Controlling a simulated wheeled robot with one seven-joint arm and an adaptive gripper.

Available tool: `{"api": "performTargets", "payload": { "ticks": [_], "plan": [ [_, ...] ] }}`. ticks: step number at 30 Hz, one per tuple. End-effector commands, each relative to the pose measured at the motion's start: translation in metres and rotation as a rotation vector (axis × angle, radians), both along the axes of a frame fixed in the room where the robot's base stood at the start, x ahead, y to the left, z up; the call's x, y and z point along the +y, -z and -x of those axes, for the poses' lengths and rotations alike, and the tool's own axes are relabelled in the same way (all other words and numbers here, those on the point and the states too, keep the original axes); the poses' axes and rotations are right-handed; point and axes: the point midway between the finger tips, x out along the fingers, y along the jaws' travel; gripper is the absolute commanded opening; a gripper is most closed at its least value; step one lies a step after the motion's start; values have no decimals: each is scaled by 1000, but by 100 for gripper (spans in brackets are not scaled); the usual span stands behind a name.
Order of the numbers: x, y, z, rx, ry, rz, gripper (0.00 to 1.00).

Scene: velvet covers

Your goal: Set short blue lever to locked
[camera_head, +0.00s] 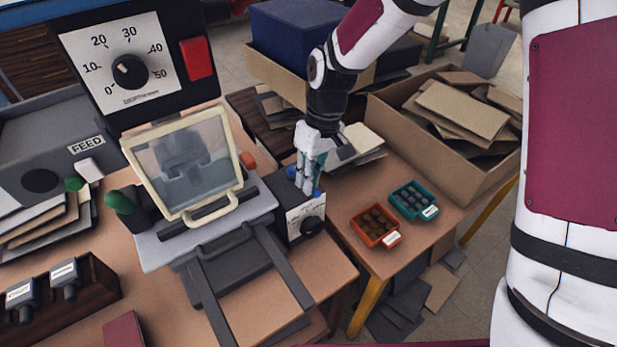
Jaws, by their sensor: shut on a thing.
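My gripper (309,186) reaches down onto the small dark box with a white front plate (292,220), right of the press-like machine. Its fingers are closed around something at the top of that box. Small blue parts show at the fingers, and I take them as the short blue lever (318,193). The fingers hide most of it, so its length and angle cannot be told. The front plate has a dark round knob and small markings too small to read. No locked mark can be read.
Left of the box stands the machine with a cream-framed clear guard (187,165) and green-knobbed lever (119,203). Behind it is a dial panel (127,62) with a red block. Orange (375,226) and teal (414,200) trays sit right. A cardboard box (450,150) stands beyond.

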Motion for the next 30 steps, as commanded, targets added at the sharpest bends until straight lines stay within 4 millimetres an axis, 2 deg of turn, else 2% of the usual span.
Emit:
{"api": "performTargets", "payload": {
  "ticks": [21,30],
  "plan": [
    [-17,0,-32,-2,-586,0,0],
    [-19,0,-41,-2,-742,1,0]
  ]
}}
